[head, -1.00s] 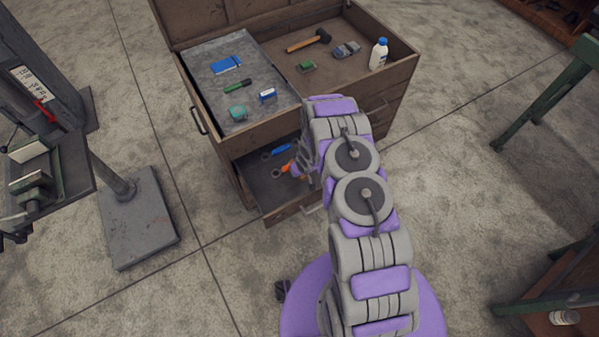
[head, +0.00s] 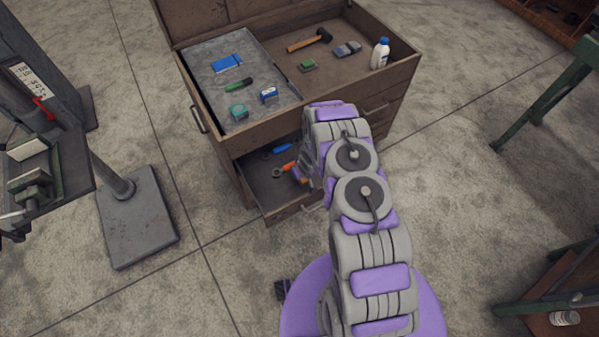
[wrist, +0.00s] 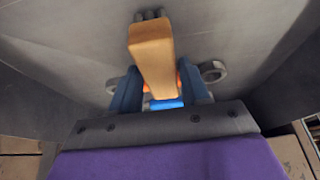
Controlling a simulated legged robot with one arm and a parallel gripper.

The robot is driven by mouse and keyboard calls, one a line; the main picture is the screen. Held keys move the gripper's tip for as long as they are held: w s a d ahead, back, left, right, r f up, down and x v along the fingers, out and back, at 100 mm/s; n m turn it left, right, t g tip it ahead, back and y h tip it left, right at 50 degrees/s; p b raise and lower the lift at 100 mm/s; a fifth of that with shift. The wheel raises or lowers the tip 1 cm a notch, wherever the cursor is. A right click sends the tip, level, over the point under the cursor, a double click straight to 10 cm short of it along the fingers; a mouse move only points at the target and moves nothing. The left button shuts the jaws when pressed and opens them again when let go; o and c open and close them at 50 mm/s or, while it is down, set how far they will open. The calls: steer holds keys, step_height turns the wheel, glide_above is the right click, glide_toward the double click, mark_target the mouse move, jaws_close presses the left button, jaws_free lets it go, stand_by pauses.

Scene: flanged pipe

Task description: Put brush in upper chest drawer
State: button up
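The brush (wrist: 152,52) has a pale wooden body, with small dark tips at its far end. In the wrist view my gripper (wrist: 160,88) has its two blue-grey fingers against both sides of the brush. The open drawer (head: 262,196) of the wooden chest (head: 330,125) shows in the head view, below the chest top. The brush is over the grey drawer floor (wrist: 235,35); I cannot tell whether it touches it. In the head view my arm hides the fingers and part of the drawer.
An orange-handled wrench (head: 283,169) and a blue-handled tool (head: 281,149) lie in the drawer. The chest top holds a hammer (head: 309,41), a white bottle (head: 379,54) and several small items. A machine base (head: 137,215) stands on the floor at left.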

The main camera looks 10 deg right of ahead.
steer(key=o, duration=0.3)
steer(key=shift+d, duration=0.4)
steer(key=shift+o, duration=0.2)
steer(key=shift+a+r, duration=0.3)
steer(key=shift+r, duration=0.2)
steer(key=p+v, duration=0.2)
steer(key=v, duration=1)
steer(key=shift+d+r, duration=0.2)
steer(key=shift+r, duration=0.05)
steer(key=s+d+r+m+g+h, duration=0.1)
steer(key=s+r, duration=0.2)
steer(key=r, duration=0.7)
steer(key=s+d+r+g, duration=0.1)
steer(key=s+r, duration=0.2)
steer(key=r, duration=0.6)
steer(key=s+d+r+m+g+h, duration=0.1)
steer(key=s+r, duration=0.2)
steer(key=r, duration=0.7)
steer(key=s+a+r+g, duration=0.1)
steer(key=s+r, duration=0.4)
steer(key=s, duration=0.4)
steer(key=s+a+r+m+g, duration=0.1)
steer(key=s+a+r, duration=0.1)
steer(key=s+r, duration=0.4)
steer(key=s+a+r+g, duration=0.1)
steer(key=s+r, duration=0.5)
steer(key=s, duration=0.8)
steer(key=shift+a+m+y, duration=0.15)
steer(key=shift+m+y, duration=0.15)
steer(key=shift+y, duration=0.1)
